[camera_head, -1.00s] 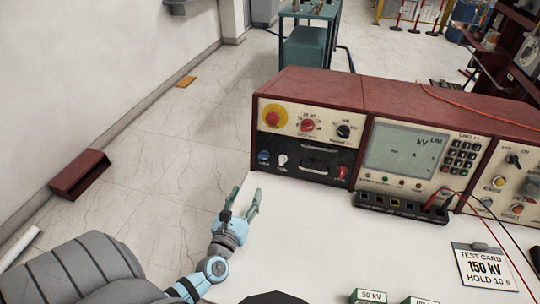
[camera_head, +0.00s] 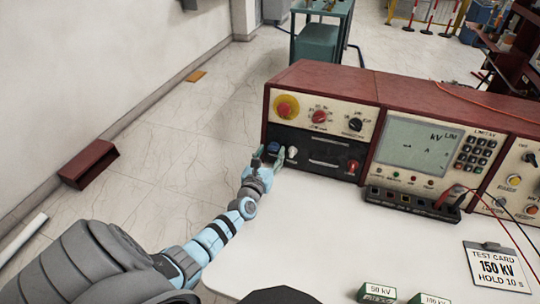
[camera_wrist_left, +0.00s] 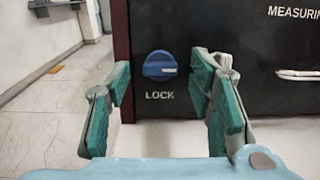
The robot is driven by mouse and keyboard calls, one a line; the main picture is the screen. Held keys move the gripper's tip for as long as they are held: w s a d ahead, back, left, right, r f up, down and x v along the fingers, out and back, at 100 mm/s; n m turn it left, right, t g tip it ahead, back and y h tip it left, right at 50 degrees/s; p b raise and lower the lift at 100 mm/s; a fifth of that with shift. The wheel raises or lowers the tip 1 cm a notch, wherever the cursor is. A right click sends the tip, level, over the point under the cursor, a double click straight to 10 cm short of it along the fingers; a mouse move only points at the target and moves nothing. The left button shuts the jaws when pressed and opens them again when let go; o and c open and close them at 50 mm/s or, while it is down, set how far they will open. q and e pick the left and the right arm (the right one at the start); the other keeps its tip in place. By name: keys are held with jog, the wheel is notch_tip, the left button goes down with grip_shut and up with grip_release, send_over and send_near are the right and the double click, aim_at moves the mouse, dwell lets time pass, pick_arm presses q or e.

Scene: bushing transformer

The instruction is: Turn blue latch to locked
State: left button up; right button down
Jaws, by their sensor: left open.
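The blue latch (camera_wrist_left: 159,65) is a round blue knob on the black lower panel, with the word LOCK printed beneath it. Its grip bar looks roughly level in the left wrist view. In the head view the blue latch (camera_head: 273,147) sits at the panel's left end, just beyond my fingertips. My left gripper (camera_head: 268,162) is open in front of it. In the left wrist view the green fingers of my left gripper (camera_wrist_left: 160,88) stand on either side of the latch, apart from it, with nothing between them. My right gripper is not in view.
A white knob (camera_head: 292,152) is close to the right of the latch, near my right-hand finger. A red knob (camera_head: 352,166) sits farther along the panel. Red and black leads are at the right.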

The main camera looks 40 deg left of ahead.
pick_arm(q)
grip_shut()
jog(key=shift+n, duration=0.3)
jog(key=n+y, duration=0.1)
jog(key=n, duration=0.4)
jog(key=shift+w+d+g, duration=0.1)
jog(key=shift+d+g, duration=0.05)
jog(key=shift+g, duration=0.25)
jog(key=n, duration=0.2)
jog(key=n+g+y, duration=0.1)
jog(key=n, duration=0.2)
jog(key=shift+d+y, duration=0.1)
jog(key=shift+y, duration=0.2)
jog(key=n+g, duration=0.1)
jog(key=n, duration=0.4)
jog(key=shift+r, duration=0.15)
jog(key=shift+w+r+n+g+p, duration=0.1)
jog(key=shift+n+g+p, duration=0.55)
jog(key=shift+n, duration=1.65)
